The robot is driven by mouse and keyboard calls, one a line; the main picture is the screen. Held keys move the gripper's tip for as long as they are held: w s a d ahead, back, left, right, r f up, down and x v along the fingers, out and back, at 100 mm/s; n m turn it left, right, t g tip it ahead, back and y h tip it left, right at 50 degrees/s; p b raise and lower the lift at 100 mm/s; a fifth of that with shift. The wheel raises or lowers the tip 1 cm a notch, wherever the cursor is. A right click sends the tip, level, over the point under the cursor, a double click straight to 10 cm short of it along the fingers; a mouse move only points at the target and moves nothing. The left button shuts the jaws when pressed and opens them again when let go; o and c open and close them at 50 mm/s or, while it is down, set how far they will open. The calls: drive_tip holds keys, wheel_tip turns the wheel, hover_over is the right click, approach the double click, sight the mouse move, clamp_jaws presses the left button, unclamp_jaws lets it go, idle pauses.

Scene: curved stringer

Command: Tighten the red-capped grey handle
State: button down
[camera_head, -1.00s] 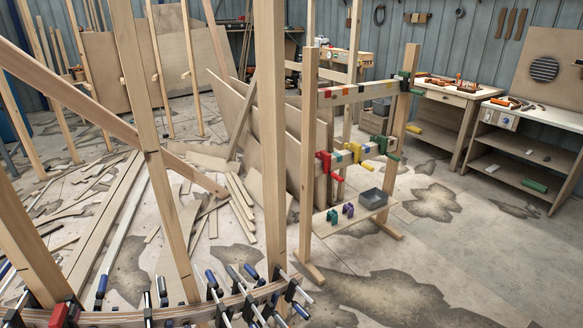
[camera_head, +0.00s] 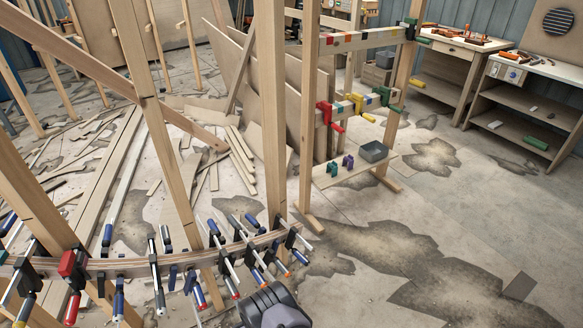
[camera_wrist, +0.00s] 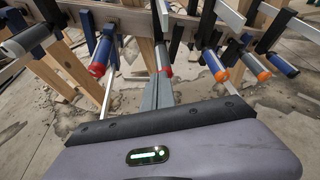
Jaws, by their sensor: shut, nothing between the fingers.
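Several bar clamps are fixed along a curved wooden stringer (camera_head: 130,265). In the wrist view, the red-capped grey handle (camera_wrist: 164,58) hangs below the stringer near the middle, straight ahead of my gripper (camera_wrist: 159,85). Its red cap shows just beyond the fingertips, which partly hide it. In the head view it seems to be the red-ended handle (camera_head: 232,286) left of my gripper (camera_head: 264,292). My gripper is shut and empty; whether its tips touch the cap I cannot tell.
A blue handle with a red cap (camera_wrist: 102,54) hangs left of it. Wooden posts (camera_head: 273,120) rise from the stringer. A clamp rack (camera_head: 352,170) stands behind.

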drive_tip(key=shift+w+a+r, duration=0.15)
drive_tip(key=shift+w+a, duration=0.25)
drive_tip(key=shift+w, duration=0.25)
drive_tip(key=shift+w+a+r, duration=0.1)
drive_tip(key=shift+w+a, duration=0.3)
drive_tip(key=shift+w, duration=0.2)
drive_tip(key=shift+f, duration=0.3)
drive_tip(key=shift+w+d, duration=0.3)
drive_tip(key=shift+d, duration=0.2)
drive_tip(key=shift+r+p, duration=0.15)
drive_tip(key=shift+p, duration=0.15)
drive_tip(key=p, duration=0.3)
approach(235, 290)
drive_tip(key=f, duration=0.2)
drive_tip(key=shift+s+d+r, duration=0.1)
drive_tip(key=shift+s+d, duration=0.3)
drive_tip(key=shift+s, duration=0.1)
